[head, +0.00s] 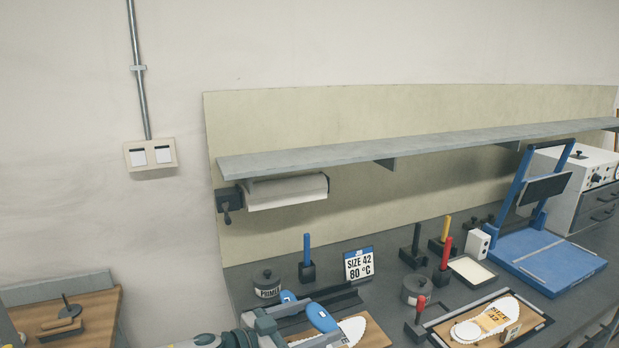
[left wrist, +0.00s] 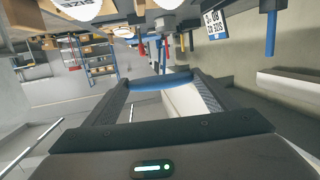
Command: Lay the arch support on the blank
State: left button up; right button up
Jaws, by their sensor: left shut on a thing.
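My left gripper (head: 325,319) comes in at the bottom of the head view, its dark fingers pointing right. It is shut on the blue arch support (head: 322,318), which also shows between the fingertips in the left wrist view (left wrist: 160,82). Another blue patch shows beyond the upper finger; I cannot tell whether it is the same piece. A white blank (head: 354,328) lies on a wooden board just right of the fingers, partly hidden by them. I cannot tell the height of the support above it. My right gripper is not in view.
A primer pot (head: 267,284), a blue-handled tool (head: 307,262) and a size sign (head: 359,264) stand behind the gripper. A grey pot (head: 416,290) and red-handled tools stand to the right. A framed tray (head: 537,326) holds another white sole. A blue press (head: 550,258) stands far right.

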pick_arm(q)
jog(key=shift+s+d+r+n+t+y, duration=0.2)
jog(key=shift+s+r+n+t+y, duration=0.1)
jog(key=shift+s+n+t, duration=0.15)
jog(key=s+a+r+n+t+y+b, duration=0.1)
jog(key=s+a+n+t+y, duration=0.2)
jog(key=a, duration=0.7)
jog(key=s+a+n+t+y, duration=0.3)
jog(key=s+a+n+y, duration=0.4)
jog(key=a+y, duration=0.3)
jog(key=shift+a+r+b, duration=0.35)
jog(key=shift+a+r, duration=0.05)
jog(key=shift+a, duration=0.35)
jog(key=shift+d+t, duration=0.15)
jog(key=shift+t, duration=0.1)
jog(key=d+m+g+h, duration=0.8)
jog(key=d+m+h, duration=0.4)
jog(key=d, duration=0.6)
jog(key=shift+s+r+g+h, duration=0.2)
jog(key=shift+r+g+h, duration=0.15)
jog(key=shift+h, duration=0.85)
